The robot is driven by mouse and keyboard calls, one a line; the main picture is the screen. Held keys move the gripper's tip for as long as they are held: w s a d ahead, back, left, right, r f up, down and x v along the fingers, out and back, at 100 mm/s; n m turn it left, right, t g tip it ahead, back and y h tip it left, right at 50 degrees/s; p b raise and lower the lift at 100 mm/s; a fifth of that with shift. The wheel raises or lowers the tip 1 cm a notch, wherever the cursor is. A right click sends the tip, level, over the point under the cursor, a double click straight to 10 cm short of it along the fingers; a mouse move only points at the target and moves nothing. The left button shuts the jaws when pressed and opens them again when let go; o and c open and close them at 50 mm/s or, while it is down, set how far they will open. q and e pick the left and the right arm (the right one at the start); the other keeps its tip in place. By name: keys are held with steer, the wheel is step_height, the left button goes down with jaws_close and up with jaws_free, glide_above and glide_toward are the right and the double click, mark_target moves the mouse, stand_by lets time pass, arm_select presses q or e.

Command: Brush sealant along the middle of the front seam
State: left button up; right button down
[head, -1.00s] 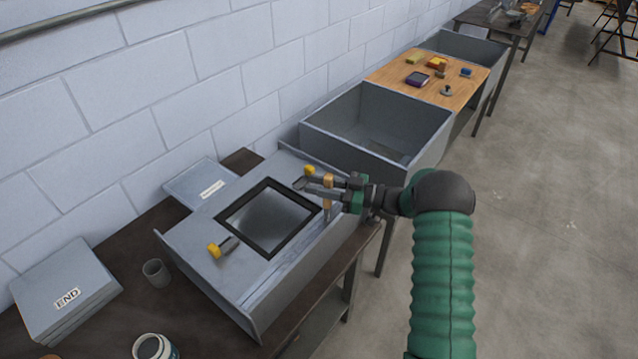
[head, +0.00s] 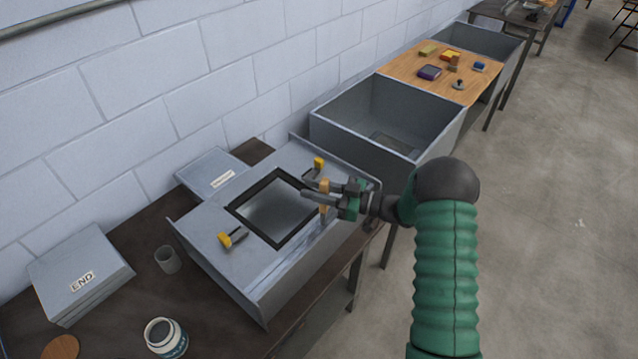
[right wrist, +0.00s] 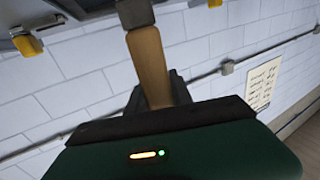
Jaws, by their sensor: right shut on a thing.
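The grey sheet-metal duct piece (head: 200,235) lies on the dark bench, with a black-framed square opening (head: 240,212) in its top. Its front seam (head: 275,272) runs along the near long edge. My right gripper (head: 306,189) is shut on the wooden handle of a brush (head: 324,187), above the right end of the duct near the opening's right corner. The brush points down; I cannot tell whether its tip touches the metal. In the right wrist view the wooden handle (right wrist: 150,65) leads to a dark ferrule. My left gripper is not in view.
Two yellow-tipped clamps (head: 233,238) (head: 318,166) sit on the duct top. An open sealant-like jar (head: 165,337), a grey cup (head: 167,260) and panels marked END (head: 80,275) stand at left. A deep grey bin (head: 385,125) adjoins at the back right. A wall is behind.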

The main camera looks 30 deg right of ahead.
steer(key=shift+s+a, duration=0.1)
steer(key=shift+a, duration=0.3)
steer(key=a, duration=0.1)
steer(key=s+a+p, duration=0.1)
steer(key=shift+a, duration=0.45)
steer(key=shift+s+a+f, duration=0.1)
steer(key=shift+s+a, duration=0.25)
steer(key=shift+a, duration=0.35)
steer(key=shift+s+a+f, duration=0.1)
steer(key=shift+s+a, duration=0.2)
steer(key=shift+a, duration=0.55)
